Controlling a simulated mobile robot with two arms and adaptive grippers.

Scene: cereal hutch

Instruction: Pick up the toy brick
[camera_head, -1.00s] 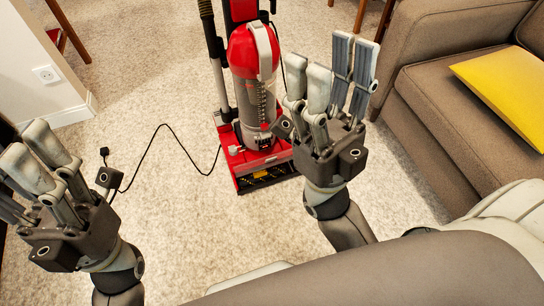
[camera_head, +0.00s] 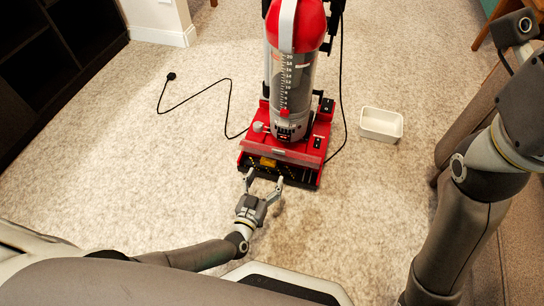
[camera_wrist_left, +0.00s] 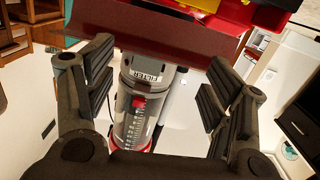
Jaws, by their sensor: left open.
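A small yellow block (camera_head: 267,162), which looks like the toy brick, sits at the dark front opening of the red vacuum cleaner's head (camera_head: 318,130). In the left wrist view a yellow piece (camera_wrist_left: 196,4) shows at the top edge, cut off by the frame, so its full shape is hidden. My left gripper (camera_head: 265,180) is open and empty, just in front of the opening, with its fingers pointing at the vacuum head. Its two fingers (camera_wrist_left: 158,78) are spread wide in the wrist view. My right arm is at the right, but its gripper is not in view.
The vacuum's clear canister (camera_head: 290,85) stands upright behind its head. A black cord (camera_head: 228,105) lies on the carpet to the left. A white bin (camera_head: 381,124) stands to the right. A dark shelf (camera_head: 60,50) is at the far left.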

